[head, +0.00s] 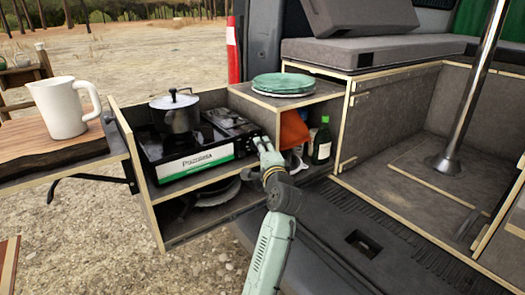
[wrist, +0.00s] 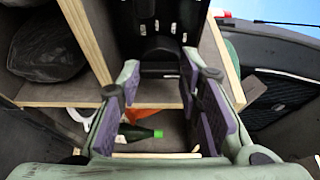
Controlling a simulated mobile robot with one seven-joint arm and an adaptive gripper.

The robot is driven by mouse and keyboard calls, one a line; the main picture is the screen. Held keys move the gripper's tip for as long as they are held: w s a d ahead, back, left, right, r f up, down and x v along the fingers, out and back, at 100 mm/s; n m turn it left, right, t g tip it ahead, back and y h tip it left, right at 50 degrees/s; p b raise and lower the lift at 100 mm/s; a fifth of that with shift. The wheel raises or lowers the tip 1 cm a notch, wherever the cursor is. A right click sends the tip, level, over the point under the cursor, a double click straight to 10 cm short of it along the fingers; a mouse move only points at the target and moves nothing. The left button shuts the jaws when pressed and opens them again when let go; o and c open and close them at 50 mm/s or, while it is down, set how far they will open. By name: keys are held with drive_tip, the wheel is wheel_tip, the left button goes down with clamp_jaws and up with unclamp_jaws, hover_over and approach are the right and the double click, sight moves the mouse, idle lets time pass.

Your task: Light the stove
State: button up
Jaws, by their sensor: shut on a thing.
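The portable stove (head: 195,165) sits on the upper level of the pull-out kitchen unit, with a white and green label on its front. A lidded steel pot (head: 176,112) stands on its left part. My gripper (head: 263,146) is at the right end of the stove's front. In the wrist view the stove's dark body (wrist: 160,12) is at the top, and a round dark knob (wrist: 160,50) shows between the fingertips. My gripper (wrist: 160,74) is shut on this knob, its fingers on either side. The burner flame area is hidden by the pot.
A white jug (head: 62,108) stands on a wooden board at the left. Green plates (head: 283,84) lie on the shelf right of the stove. A green bottle (head: 322,146) and an orange thing (head: 293,131) stand below them. A metal post (head: 475,90) rises at the right.

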drive_tip(key=shift+f+n+b, duration=0.2)
drive_tip(key=shift+n+b, duration=0.1)
drive_tip(key=shift+b, duration=0.15)
drive_tip(key=shift+w+d+f+n+g+y+b, duration=0.15)
drive_tip(key=shift+n+g+y+b, duration=0.35)
drive_tip(key=shift+n+y+b, duration=3)
drive_tip(key=shift+w+d+r+n+g+y+b, duration=0.15)
drive_tip(key=shift+n+g+y+b, duration=0.4)
drive_tip(key=shift+n+b, duration=5.8)
drive_tip(key=shift+w+d+f+n+g+y+b, duration=0.35)
drive_tip(key=shift+n+y+b, duration=1.7)
drive_tip(key=shift+n+b, duration=2.9)
drive_tip(key=shift+s+a+r+n+p, duration=0.1)
drive_tip(key=shift+s+r+n+p, duration=0.15)
drive_tip(key=shift+n+p, duration=0.5)
drive_tip(key=o, duration=1.2)
drive_tip(key=shift+c, duration=0.2)
drive_tip(key=shift+f, duration=0.1)
